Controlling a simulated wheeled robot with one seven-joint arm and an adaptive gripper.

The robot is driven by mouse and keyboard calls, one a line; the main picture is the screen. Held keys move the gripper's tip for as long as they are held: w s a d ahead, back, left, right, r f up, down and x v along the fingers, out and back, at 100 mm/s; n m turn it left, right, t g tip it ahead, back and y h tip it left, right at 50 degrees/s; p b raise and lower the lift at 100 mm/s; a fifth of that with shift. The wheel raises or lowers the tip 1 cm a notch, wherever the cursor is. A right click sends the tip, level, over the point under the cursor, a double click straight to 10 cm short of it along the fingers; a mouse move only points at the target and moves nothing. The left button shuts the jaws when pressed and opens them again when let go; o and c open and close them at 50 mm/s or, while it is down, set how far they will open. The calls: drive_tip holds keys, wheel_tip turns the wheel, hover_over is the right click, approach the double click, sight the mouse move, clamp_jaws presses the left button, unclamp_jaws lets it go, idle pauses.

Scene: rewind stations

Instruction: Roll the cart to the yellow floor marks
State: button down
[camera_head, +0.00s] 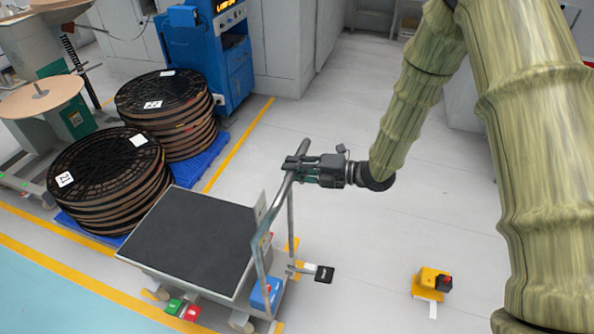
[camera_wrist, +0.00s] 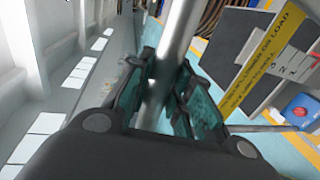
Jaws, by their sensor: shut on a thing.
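The cart (camera_head: 190,240) has a flat dark deck, a pale frame and a tall grey tube handle (camera_head: 256,252) on its right side. My gripper (camera_head: 298,169) is shut around the upper part of the handle. In the wrist view my gripper (camera_wrist: 163,92) has its fingers on both sides of the metal tube (camera_wrist: 182,30). Short yellow floor marks (camera_head: 292,245) show beside the cart's handle end, partly hidden by the handle. I cannot tell how the wheels sit against them.
Stacks of dark reels (camera_head: 105,185) on a blue pallet (camera_head: 212,150) stand close to the cart's left. A blue cabinet (camera_head: 238,70) is behind them. A yellow device (camera_head: 432,280) lies on the floor at right. The floor between the handle and this device is mostly clear.

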drive_tip(key=shift+w+a, duration=0.2)
drive_tip(key=shift+a, duration=0.5)
drive_tip(key=c, duration=1.3)
unclamp_jaws()
drive_tip(key=shift+d, duration=0.3)
drive_tip(key=shift+a, duration=0.15)
drive_tip(key=v, duration=1.2)
drive_tip(key=shift+f, duration=0.1)
